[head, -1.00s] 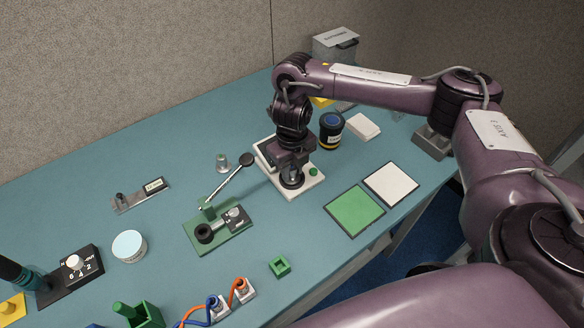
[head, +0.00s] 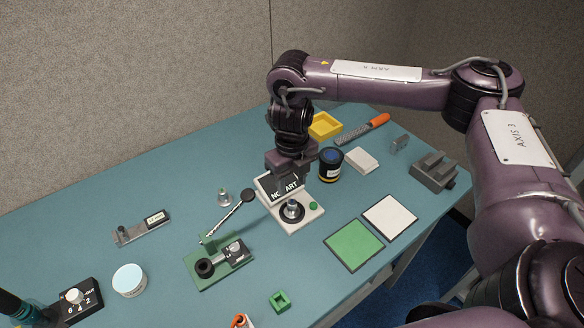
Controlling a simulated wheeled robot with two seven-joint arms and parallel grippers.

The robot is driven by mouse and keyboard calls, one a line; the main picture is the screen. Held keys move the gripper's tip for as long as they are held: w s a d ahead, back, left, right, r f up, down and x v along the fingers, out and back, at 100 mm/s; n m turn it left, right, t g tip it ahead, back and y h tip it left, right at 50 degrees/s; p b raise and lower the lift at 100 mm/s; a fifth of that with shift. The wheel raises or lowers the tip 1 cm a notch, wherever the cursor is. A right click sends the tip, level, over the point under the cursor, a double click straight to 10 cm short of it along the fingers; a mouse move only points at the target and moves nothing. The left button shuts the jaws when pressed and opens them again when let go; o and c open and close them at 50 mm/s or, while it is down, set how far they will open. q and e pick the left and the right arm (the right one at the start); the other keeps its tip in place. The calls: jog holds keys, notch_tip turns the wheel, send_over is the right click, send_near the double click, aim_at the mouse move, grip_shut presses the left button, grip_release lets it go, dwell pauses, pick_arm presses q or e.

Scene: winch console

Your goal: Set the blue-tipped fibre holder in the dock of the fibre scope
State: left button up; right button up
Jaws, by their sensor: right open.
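The fibre scope (head: 308,218) is a white unit with a tilted dark screen and a green button. Its screen (head: 290,188) shows "NO" and "ART", partly covered by my right gripper. A small silver piece (head: 292,208) stands upright in the round dark dock at its front; I cannot make out a blue tip on it. My right gripper (head: 288,178) is open, above and behind the dock, in front of the screen, apart from the silver piece. A silver holder with a greenish tip (head: 224,197) stands on the table to the left. My left gripper is out of view.
A round mirror on a rod (head: 230,215) leans from the green-based fixture (head: 218,265) at left. Green and white mats (head: 354,245) lie at right. A grey block (head: 433,172) stands far right.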

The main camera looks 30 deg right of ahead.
notch_tip(320, 180, up, 4)
jog(key=shift+f, duration=0.25)
jog(key=shift+f, duration=0.1)
dwell(0.4)
